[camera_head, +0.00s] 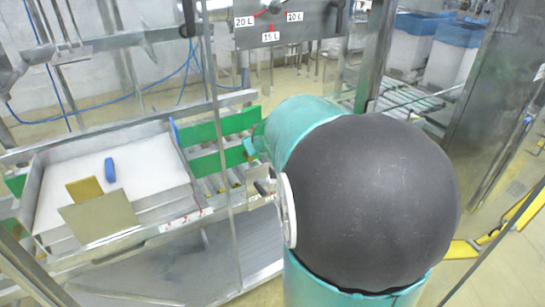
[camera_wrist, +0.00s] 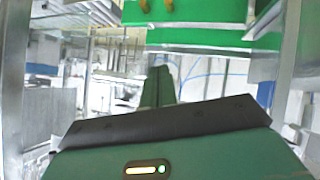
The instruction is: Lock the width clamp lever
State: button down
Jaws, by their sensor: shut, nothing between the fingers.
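My gripper (camera_head: 253,142) is mostly hidden behind my teal arm in the head view; its teal tip shows beside the green guide boards (camera_head: 222,125). In the wrist view my gripper (camera_wrist: 163,82) reaches forward with its fingers together and nothing between them. A green board (camera_wrist: 185,14) with brass-coloured pins is above and beyond the fingertips, apart from them in the picture. A small metal lever-like part (camera_head: 265,187) shows left of my arm, below the boards. I cannot tell whether it is the width clamp lever or how it is set.
A pale tray (camera_head: 60,165) at the left holds a blue block (camera_head: 110,170) and tan plates (camera_head: 100,217). Metal posts and clear panels stand around the machine. A panel with 20 L and 15 L labels (camera_head: 270,55) is at the back. Blue-lined boxes (camera_head: 455,35) stand at the upper right.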

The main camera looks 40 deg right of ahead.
jog(key=d+f+t, duration=0.1)
jog(key=d+f, duration=0.7)
jog(key=d, duration=0.6)
jog(key=s+d+f+t+y, duration=0.1)
jog(key=s+d+f, duration=0.2)
jog(key=f, duration=0.3)
jog(key=s+d+f+n+t+y, duration=0.1)
jog(key=s+d+f, duration=0.2)
jog(key=d+f, duration=0.3)
jog(key=shift+d+f, duration=0.3)
jog(key=shift+f, duration=0.3)
jog(key=w+d+f, duration=0.3)
jog(key=w+f, duration=0.4)
jog(key=f, duration=0.1)
jog(key=shift+w+d, duration=0.15)
jog(key=shift+w, duration=0.15)
